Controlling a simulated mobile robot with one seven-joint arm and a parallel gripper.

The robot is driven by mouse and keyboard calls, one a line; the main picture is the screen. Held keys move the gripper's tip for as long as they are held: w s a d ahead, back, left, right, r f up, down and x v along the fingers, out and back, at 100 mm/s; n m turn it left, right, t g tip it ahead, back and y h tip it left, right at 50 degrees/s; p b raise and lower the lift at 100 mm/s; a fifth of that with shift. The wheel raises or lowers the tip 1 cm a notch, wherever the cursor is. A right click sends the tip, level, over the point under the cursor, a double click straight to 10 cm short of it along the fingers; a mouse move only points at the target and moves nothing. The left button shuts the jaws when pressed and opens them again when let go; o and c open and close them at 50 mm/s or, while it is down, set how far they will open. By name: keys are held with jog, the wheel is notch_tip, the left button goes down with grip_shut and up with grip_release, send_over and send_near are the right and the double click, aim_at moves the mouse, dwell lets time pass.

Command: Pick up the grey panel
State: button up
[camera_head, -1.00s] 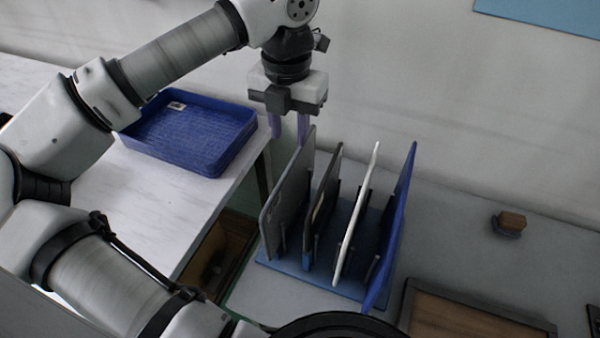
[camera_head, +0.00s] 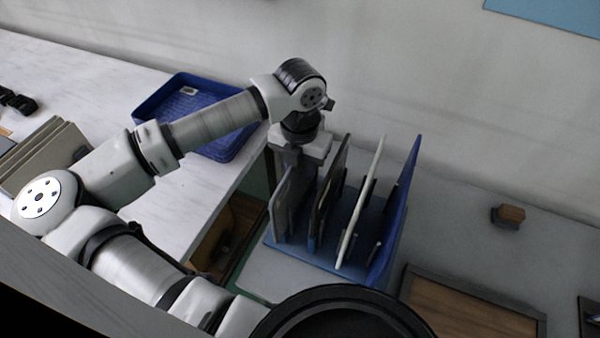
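The grey panel (camera_head: 281,212) stands upright at the left end of a blue rack (camera_head: 325,262). My gripper (camera_head: 299,168) is down at the panel's top edge, pointing downward, and covers the upper part of the panel. Its fingertips are mostly hidden among the gripper body and the panels, so I cannot tell whether they are closed on the panel. The panel's lower part is still between the rack's posts.
A dark panel (camera_head: 322,205), a white panel (camera_head: 361,205) and a blue panel (camera_head: 401,205) stand close to the right in the rack. A blue tray (camera_head: 230,150) lies on the white table (camera_head: 95,85) at left. A wooden-bottomed tray (camera_head: 465,312) lies right.

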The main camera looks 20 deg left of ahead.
jog(key=shift+f, duration=0.25)
grip_shut()
jog(key=shift+r, duration=0.1)
